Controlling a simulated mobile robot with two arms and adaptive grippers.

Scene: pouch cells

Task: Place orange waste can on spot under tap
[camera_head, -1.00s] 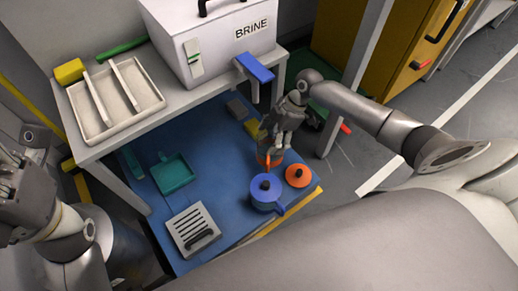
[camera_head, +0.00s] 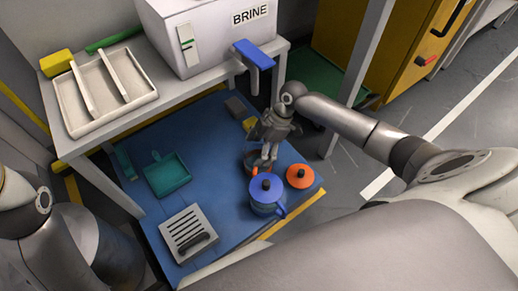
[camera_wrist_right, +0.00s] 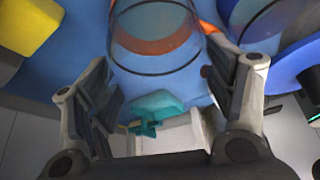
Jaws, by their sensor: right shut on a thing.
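My right gripper (camera_head: 267,157) points down over the blue mat and is shut on the orange waste can (camera_head: 252,165), mostly hidden behind the fingers. In the right wrist view, the can shows as a clear, dark-rimmed cylinder (camera_wrist_right: 155,62) with orange in it, at the far end of the fingers (camera_wrist_right: 160,88). The blue tap (camera_head: 254,54) juts from the bench front, above and behind the gripper. I cannot make out a marked spot under it. My left gripper is out of view; only part of its arm shows at the left edge.
A teal pan (camera_head: 167,175) and slotted grey box (camera_head: 188,232) lie left. The bench (camera_head: 195,83) overhangs the back.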

